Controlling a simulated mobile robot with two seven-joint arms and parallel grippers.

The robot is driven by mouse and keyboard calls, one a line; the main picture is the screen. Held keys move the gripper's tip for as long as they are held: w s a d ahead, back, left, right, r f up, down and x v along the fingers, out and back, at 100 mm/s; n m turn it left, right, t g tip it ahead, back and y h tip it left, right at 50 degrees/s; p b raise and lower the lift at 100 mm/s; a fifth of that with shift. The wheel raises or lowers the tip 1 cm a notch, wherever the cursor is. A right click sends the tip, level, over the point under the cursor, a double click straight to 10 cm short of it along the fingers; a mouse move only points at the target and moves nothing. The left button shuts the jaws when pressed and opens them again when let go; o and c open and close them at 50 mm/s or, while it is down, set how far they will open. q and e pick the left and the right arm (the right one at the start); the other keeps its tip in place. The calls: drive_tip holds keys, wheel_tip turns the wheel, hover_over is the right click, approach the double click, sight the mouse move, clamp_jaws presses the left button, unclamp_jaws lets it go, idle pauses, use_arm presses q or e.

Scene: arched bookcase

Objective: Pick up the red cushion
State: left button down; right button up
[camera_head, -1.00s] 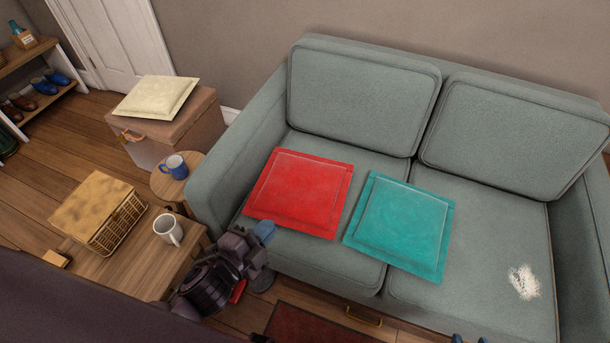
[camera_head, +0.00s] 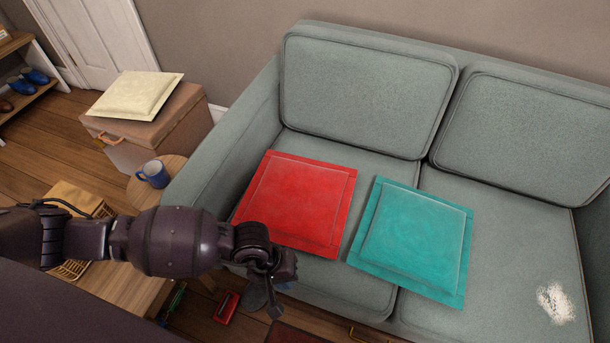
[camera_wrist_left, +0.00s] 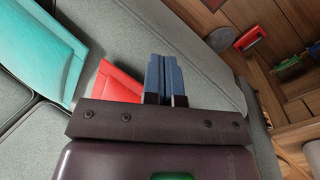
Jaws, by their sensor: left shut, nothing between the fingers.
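The red cushion (camera_head: 298,203) lies flat on the left seat of the grey-green sofa (camera_head: 368,90). Its near corner also shows in the left wrist view (camera_wrist_left: 117,86), partly hidden behind my gripper. My left gripper (camera_head: 266,298) is in front of the sofa's seat edge, just below the cushion's near edge in the head view, apart from it. In the left wrist view its two blue fingers (camera_wrist_left: 163,76) are together with nothing between them. My right gripper is in neither view.
A teal cushion (camera_head: 414,238) lies right of the red one. A round side table with a blue mug (camera_head: 154,174) and a box with a cream cushion (camera_head: 136,95) stand left of the sofa. A red object (camera_head: 226,308) lies on the floor.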

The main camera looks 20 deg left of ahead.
sight(303, 181)
use_arm(q)
drive_tip(key=w+a+f+m+t+y+b, duration=0.1)
drive_tip(key=w+a+f+m+t+y, duration=0.1)
drive_tip(key=w+a+m+y, duration=0.35)
drive_tip(key=shift+n+h, duration=0.35)
drive_tip(key=shift+h, duration=0.3)
drive_tip(key=w+b, duration=0.2)
drive_tip(key=w, duration=0.6)
drive_tip(key=w+b, duration=0.2)
drive_tip(key=w, duration=0.7)
drive_tip(key=w+b, duration=0.2)
drive_tip(key=w, duration=0.6)
drive_tip(key=shift+w+a+f+b, duration=0.2)
drive_tip(key=shift+a+f+b, duration=0.1)
drive_tip(key=shift+a, duration=0.1)
drive_tip(key=shift+s+f, duration=0.2)
drive_tip(key=shift+f, duration=0.25)
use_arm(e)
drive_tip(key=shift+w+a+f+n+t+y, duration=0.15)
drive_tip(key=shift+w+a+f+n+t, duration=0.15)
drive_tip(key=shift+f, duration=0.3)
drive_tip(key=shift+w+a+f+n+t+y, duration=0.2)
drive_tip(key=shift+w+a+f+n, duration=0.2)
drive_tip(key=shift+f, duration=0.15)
